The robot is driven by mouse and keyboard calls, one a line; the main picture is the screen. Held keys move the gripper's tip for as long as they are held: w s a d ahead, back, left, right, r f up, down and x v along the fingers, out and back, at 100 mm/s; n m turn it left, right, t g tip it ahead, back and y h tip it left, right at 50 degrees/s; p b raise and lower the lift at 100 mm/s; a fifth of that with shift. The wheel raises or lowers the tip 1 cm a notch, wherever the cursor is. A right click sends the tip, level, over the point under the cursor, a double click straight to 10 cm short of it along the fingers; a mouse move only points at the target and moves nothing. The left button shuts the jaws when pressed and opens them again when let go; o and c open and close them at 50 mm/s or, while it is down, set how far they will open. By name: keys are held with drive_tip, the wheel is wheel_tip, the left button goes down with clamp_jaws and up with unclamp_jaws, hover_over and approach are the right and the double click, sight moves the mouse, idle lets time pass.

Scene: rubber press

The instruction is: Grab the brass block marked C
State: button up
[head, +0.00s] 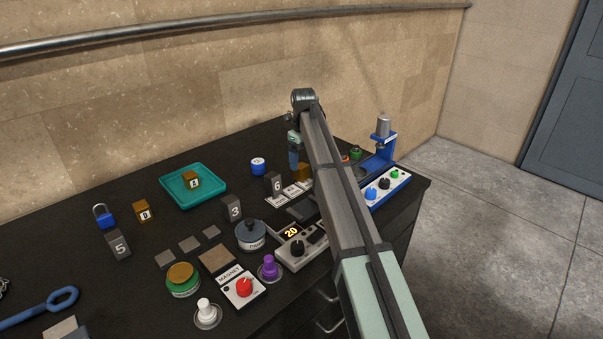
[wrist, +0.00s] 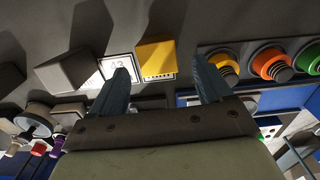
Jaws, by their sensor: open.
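A brass block (head: 303,171) stands at the back, close to my gripper (head: 294,160), partly hidden by my arm. In the wrist view the brass block (wrist: 156,55) appears between the two fingers of my open gripper (wrist: 162,70), just beyond their tips. No letter is readable on it. A second brass block (head: 142,211) on the left bears a mark that looks like D. A third brass block (head: 191,179) lies in the teal tray (head: 172,198); its mark is too small to read surely.
A grey block marked 6 (head: 275,184) stands by white cards (head: 277,201), near the brass block. Green, orange and yellow buttons (wrist: 271,64) lie right of it in the wrist view. A blue press (head: 383,145) and a control box (head: 300,248) flank my arm.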

sight(301, 166)
drive_tip(key=shift+w+a+f, duration=0.1)
drive_tip(key=shift+a+f, duration=0.05)
drive_tip(key=shift+f, duration=1.2)
drive_tip(key=shift+a+f, duration=0.1)
drive_tip(key=shift+f, duration=1.25)
drive_tip(key=shift+c, duration=0.4)
drive_tip(key=c, duration=1.3)
drive_tip(key=shift+c, duration=0.2)
drive_tip(key=shift+r, duration=0.15)
